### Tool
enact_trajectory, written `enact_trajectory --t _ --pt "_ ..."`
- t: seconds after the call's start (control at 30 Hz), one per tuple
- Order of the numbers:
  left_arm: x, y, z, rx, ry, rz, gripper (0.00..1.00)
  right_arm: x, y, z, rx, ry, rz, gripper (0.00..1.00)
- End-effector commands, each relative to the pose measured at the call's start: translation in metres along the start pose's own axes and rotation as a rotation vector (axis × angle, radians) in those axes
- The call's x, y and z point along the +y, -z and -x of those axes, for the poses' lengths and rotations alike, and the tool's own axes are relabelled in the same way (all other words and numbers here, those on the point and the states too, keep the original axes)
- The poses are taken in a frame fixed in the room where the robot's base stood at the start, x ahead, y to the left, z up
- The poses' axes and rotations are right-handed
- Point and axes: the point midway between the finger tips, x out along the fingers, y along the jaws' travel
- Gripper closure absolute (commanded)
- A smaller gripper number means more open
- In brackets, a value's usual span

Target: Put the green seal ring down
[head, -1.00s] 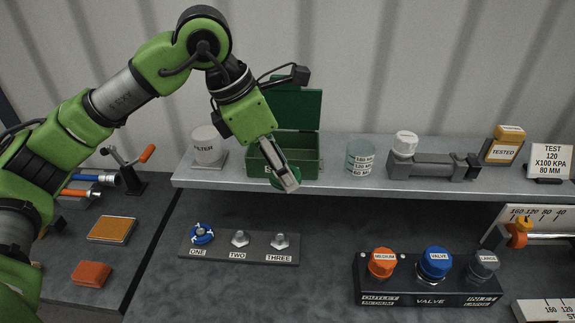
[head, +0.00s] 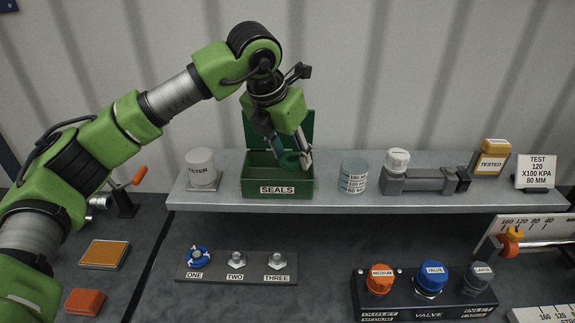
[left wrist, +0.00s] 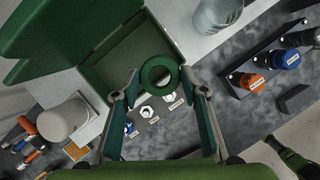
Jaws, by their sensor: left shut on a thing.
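The green seal ring (head: 284,160) is in my left gripper (head: 293,160), above the open green SEALS box (head: 278,190) on the shelf. In the left wrist view the ring (left wrist: 146,73) sits between the two fingertips (left wrist: 160,76), with its hole facing the camera. The box (left wrist: 112,62) shows behind it with its lid open. In the head view the ring overlaps the box opening, and its exact height over the box is hard to tell. My right gripper is not in view.
A grey clamp-like fixture (head: 425,181) is further right. Below is a rack (head: 236,268) marked ONE, TWO, THREE, with a blue ring at ONE.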

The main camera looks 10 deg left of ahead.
Motion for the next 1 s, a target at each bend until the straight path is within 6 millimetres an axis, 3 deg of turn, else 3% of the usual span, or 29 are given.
enact_trajectory --t 0.2,0.47,0.63,1.0 --pt "0.02 -0.008 -0.043 0.003 0.002 0.0 0.86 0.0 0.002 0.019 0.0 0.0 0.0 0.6" --pt "0.03 -0.012 -0.066 0.002 0.002 -0.001 0.86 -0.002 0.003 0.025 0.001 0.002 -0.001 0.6" --pt "0.032 -0.004 -0.087 0.004 0.002 -0.002 0.86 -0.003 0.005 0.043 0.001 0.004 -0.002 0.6" --pt "0.032 0.0 -0.099 0.0 0.002 -0.001 0.86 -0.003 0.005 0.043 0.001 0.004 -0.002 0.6"
